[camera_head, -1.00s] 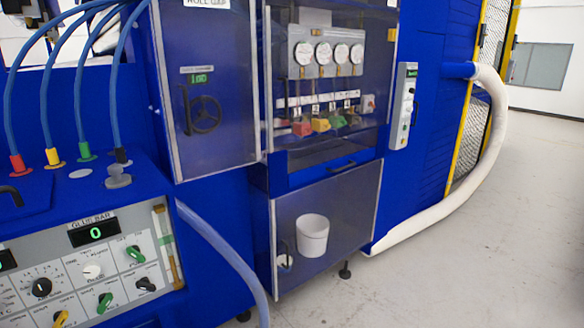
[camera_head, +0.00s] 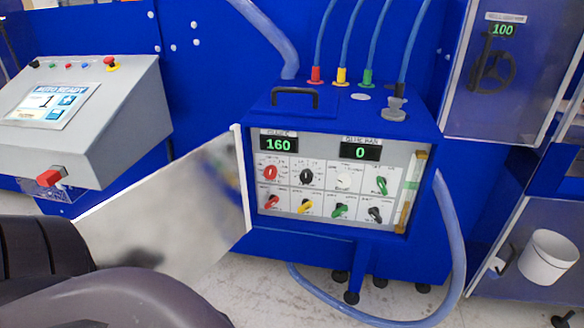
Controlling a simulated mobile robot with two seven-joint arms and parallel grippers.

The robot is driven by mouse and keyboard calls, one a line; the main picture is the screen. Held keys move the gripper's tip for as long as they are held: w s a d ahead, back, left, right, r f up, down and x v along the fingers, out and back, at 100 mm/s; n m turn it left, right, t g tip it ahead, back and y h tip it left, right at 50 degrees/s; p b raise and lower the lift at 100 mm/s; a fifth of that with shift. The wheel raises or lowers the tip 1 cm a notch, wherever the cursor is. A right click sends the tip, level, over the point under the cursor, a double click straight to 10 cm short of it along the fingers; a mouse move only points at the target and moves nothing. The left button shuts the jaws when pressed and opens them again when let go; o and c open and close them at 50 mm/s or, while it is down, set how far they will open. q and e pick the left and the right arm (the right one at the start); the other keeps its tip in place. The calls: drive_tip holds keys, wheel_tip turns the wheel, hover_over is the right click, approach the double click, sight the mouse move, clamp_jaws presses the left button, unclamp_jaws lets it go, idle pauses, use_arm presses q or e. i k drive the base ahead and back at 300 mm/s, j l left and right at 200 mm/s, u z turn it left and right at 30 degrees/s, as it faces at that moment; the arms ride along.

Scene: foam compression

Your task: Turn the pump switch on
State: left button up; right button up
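A control panel (camera_head: 324,188) sits in the front of a blue cabinet at the middle of the head view. It has a red knob (camera_head: 270,172), a black knob (camera_head: 306,176), a white knob (camera_head: 344,178) and a green switch (camera_head: 382,185) on top. Below are a red switch (camera_head: 270,201), a yellow switch (camera_head: 305,207), a green switch (camera_head: 340,210) and a black switch (camera_head: 375,214). Their labels are too small to read, so I cannot tell which is the pump switch. The displays show 160 (camera_head: 279,144) and 0 (camera_head: 360,152). Neither gripper is in view.
The panel's pale door (camera_head: 165,215) stands open to the left. Dark arm parts of mine cover the lower left corner. A grey console (camera_head: 95,115) with a red button (camera_head: 50,177) stands at left. A blue hose (camera_head: 455,230) curves down at the cabinet's right.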

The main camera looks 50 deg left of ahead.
sight(381, 181)
drive_tip(key=u, duration=1.1)
